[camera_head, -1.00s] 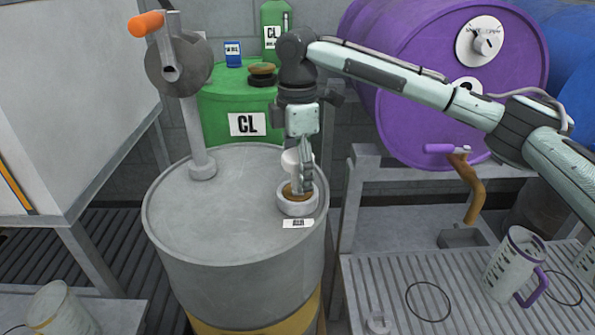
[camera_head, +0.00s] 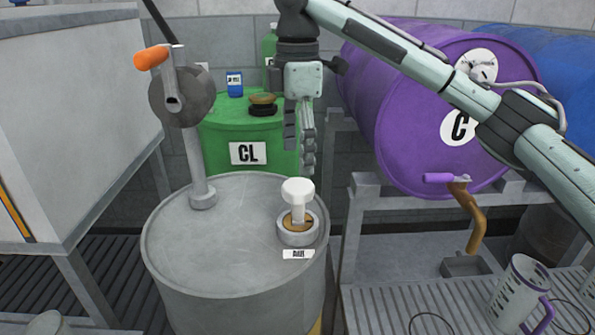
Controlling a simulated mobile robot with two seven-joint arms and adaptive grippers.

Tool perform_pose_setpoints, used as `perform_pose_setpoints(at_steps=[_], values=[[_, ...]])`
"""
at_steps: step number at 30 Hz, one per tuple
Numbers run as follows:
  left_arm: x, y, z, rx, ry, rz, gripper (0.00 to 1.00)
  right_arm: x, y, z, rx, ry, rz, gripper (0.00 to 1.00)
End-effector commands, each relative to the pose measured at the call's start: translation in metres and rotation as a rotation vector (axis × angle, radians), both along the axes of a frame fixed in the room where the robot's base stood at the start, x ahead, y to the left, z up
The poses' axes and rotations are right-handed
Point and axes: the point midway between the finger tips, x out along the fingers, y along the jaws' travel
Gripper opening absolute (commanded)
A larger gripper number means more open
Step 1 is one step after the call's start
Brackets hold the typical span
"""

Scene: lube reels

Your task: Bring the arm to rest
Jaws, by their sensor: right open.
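My right arm (camera_head: 440,85) comes in from the right across the purple drum. My right gripper (camera_head: 300,160) points down, open and empty, above a white knob-topped piece (camera_head: 298,190). That piece stands upright in the round opening (camera_head: 297,232) on top of the grey drum (camera_head: 190,245). A gap shows between the fingertips and the knob. My left gripper is not in view.
A hand-crank pump (camera_head: 180,95) with an orange handle rises from the grey drum's left side. A green drum (camera_head: 222,130) stands behind. A purple drum (camera_head: 400,110) with a brown spout lies on a rack at right. A jug (camera_head: 520,290) stands on the slatted shelf (camera_head: 400,300).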

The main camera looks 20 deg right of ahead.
Motion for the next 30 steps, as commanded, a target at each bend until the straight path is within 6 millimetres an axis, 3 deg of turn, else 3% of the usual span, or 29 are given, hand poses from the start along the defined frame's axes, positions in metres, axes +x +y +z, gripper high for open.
perform_pose_setpoints(at_steps=[6, 14, 30], values=[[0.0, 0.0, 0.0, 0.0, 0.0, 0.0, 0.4, 0.0, 0.0, 0.007, -0.001, 0.002, 0.0, 0.72], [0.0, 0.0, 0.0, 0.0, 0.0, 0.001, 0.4, 0.0, 0.0, 0.0, -0.001, 0.003, 0.0, 0.72], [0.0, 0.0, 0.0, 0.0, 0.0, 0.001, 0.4, -0.001, 0.0, -0.093, -0.001, 0.003, 0.0, 0.72]])
